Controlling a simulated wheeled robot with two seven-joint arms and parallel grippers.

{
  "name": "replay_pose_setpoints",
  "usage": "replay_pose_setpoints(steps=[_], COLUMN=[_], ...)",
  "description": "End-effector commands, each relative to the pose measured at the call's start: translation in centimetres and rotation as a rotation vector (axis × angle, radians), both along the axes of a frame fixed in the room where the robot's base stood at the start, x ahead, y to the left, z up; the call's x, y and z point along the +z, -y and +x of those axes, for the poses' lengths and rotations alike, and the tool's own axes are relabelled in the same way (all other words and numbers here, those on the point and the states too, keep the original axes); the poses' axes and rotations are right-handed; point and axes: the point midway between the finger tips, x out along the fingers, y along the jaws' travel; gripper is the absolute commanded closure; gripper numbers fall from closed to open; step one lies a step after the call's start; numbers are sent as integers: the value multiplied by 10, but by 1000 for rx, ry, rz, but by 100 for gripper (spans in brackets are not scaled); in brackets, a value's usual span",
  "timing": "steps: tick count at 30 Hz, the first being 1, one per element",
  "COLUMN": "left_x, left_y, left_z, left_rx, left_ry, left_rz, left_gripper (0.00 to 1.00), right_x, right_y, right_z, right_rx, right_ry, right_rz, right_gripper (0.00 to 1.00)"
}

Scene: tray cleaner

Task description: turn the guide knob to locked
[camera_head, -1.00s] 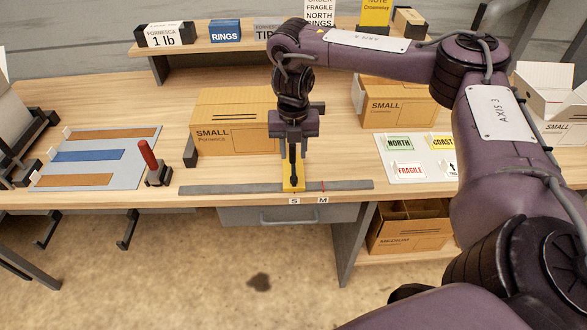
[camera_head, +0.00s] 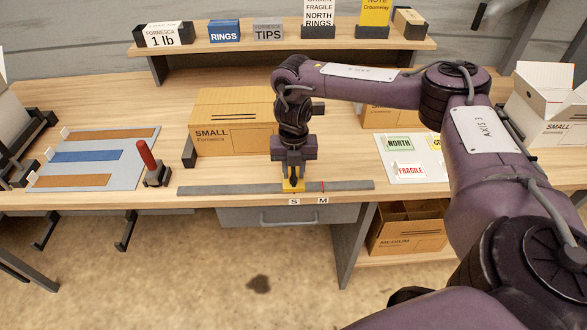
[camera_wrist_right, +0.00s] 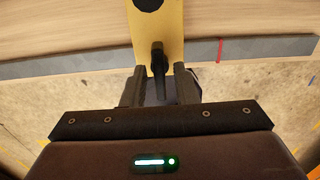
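The yellow guide (camera_head: 300,187) sits on the grey rail (camera_head: 230,188) along the table's front edge, above the S label (camera_head: 294,201). In the right wrist view the guide is a yellow plate (camera_wrist_right: 170,22) with a dark round part and the dark guide knob (camera_wrist_right: 158,62), a short lever pointing toward me. My right gripper (camera_head: 293,182) is low over the guide; in the right wrist view (camera_wrist_right: 160,92) its fingers stand apart on both sides of the knob. Contact with the knob cannot be told. My left gripper is in neither view.
A small carton (camera_head: 232,120) stands behind the rail. A red-handled tool (camera_head: 147,158) stands left of it. A label board (camera_head: 405,155) lies to the right. The M label (camera_head: 322,201) and a red mark are just right of the guide.

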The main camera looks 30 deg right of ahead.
Motion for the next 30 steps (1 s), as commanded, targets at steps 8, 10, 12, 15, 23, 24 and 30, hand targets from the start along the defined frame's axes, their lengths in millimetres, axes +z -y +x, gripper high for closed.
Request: replay_pose_setpoints(steps=[8, 10, 12, 15, 23, 24, 30], left_x=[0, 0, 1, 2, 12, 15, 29], left_y=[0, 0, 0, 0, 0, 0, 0], left_z=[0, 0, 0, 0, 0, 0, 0], left_rx=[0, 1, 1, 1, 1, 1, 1], left_ry=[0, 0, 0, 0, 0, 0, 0], left_rz=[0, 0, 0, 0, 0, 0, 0], left_gripper=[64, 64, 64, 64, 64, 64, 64], right_x=[0, 0, 1, 1, 2, 2, 3], right_y=[0, 0, 0, 0, 0, 0, 0], right_z=[0, 0, 0, 0, -1, -1, -1], right_rx=[0, -1, -4, -18, -133, -162, -338], right_ry=[0, 0, 0, -1, -3, -3, -3], right_rz=[0, 0, 0, 1, 1, 1, 1], right_gripper=[100, 100, 100, 100, 100, 100, 100])
